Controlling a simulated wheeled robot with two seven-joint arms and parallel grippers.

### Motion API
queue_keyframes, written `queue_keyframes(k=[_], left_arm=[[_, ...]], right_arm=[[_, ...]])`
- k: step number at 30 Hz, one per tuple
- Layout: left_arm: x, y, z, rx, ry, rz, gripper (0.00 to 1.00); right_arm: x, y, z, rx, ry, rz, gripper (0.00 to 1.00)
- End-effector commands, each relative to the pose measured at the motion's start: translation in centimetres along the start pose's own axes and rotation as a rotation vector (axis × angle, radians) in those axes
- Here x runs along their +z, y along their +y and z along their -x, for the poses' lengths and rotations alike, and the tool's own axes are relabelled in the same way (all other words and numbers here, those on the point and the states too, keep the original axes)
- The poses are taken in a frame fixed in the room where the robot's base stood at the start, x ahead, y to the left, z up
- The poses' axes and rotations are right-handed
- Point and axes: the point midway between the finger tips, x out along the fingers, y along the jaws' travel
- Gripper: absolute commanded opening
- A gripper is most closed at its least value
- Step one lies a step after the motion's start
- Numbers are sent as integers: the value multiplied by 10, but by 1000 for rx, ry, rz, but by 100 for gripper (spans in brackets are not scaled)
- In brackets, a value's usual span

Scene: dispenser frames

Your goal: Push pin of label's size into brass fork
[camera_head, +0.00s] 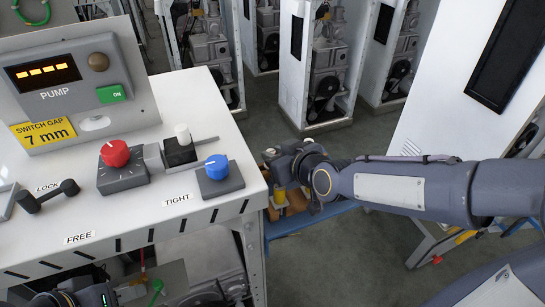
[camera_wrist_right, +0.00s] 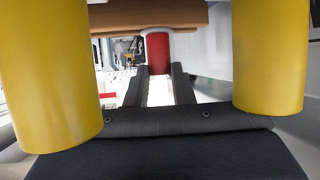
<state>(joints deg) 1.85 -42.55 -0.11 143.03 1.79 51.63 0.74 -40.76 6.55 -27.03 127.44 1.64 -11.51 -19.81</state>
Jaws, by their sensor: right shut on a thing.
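The yellow label (camera_head: 43,134) on the console reads "SWITCH GAP 7 mm". My right gripper (camera_head: 284,178) is at a low wooden block (camera_head: 297,201) right of the console. In the right wrist view its dark fingers (camera_wrist_right: 158,80) are shut on a red pin (camera_wrist_right: 157,52). The pin's far end meets or passes behind a tan wooden edge (camera_wrist_right: 150,18); I cannot tell which. Two yellow cylinders (camera_wrist_right: 50,75) stand large at either side in that view. My left gripper (camera_head: 125,294) is partly visible at the bottom left; its fingers are unclear. I cannot make out the brass fork.
The console top (camera_head: 110,215) carries a red knob (camera_head: 115,153), a blue knob (camera_head: 216,166), a black switch with a white cap (camera_head: 181,143) and a dark lock handle (camera_head: 47,195). White cabinets (camera_head: 320,70) stand behind. The floor (camera_head: 340,255) below my right arm is open.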

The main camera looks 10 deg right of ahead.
Motion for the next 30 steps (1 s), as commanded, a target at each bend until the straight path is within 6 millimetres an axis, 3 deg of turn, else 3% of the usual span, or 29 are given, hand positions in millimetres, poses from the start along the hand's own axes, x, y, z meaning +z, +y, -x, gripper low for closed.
queue_keyframes(k=[5,12,16,21,30], left_arm=[[-6,6,12,0,0,0,36],[-24,21,47,0,0,0,36],[-31,28,60,0,0,0,36],[-35,31,69,0,0,0,36],[-34,31,68,0,0,0,36]], right_arm=[[-17,0,8,0,3,-1,0],[-63,0,30,-1,2,0,0],[-80,0,39,0,1,-1,0],[-90,0,44,0,0,-1,0],[-90,0,44,0,0,0,0]])
